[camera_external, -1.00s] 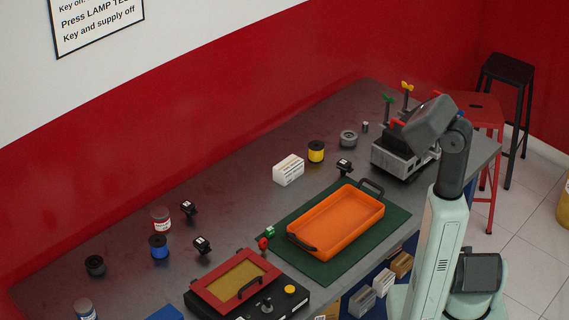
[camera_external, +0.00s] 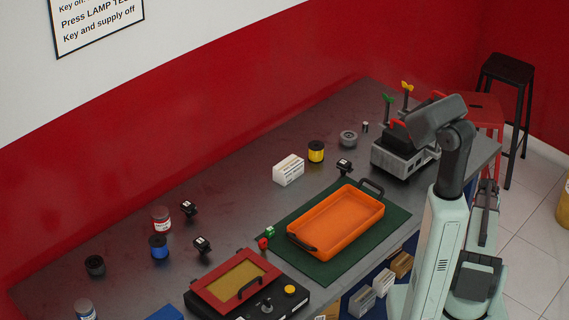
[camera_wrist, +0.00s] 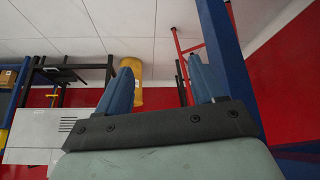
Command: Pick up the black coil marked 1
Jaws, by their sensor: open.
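Three small black coil-like parts with pale labels stand on the grey bench in the external view. One (camera_external: 189,208) is beside the red-and-white spool, one (camera_external: 202,245) is nearer the red-framed box, and one (camera_external: 344,167) is by the tray's far end. Their markings are too small to read, so I cannot tell which is marked 1. My gripper (camera_wrist: 161,64) shows two blue fingers spread apart with nothing between them in the wrist view. It is off the bench's right side, far from the coils, and no coil shows in the wrist view.
An orange tray (camera_external: 340,222) lies on a green mat (camera_external: 396,217). The red-framed box (camera_external: 236,284), a white box (camera_external: 288,170), several spools and a grey machine (camera_external: 404,158) also occupy the bench. A red stool (camera_external: 484,105) stands beyond its right end.

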